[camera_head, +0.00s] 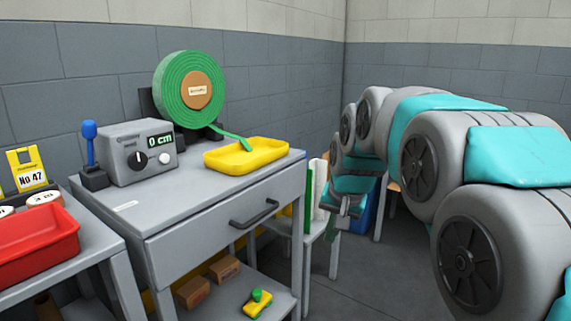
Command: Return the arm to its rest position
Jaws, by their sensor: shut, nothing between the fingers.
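My arm, grey with teal panels, fills the right side of the view and curves over toward the middle. My gripper (344,212) is at its end, pointing down, small and partly dark, to the right of the grey drawer cabinet (205,205). Its fingers are shut with nothing seen between them. It is apart from the cabinet, in front of a small stool or table.
On the cabinet stand a green tape roll (172,88), a yellow tray (246,153), a control box (135,151) reading 0 cm and a blue-knobbed lever (90,147). A red bin (35,244) is at left. A drawer handle (254,213) juts out.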

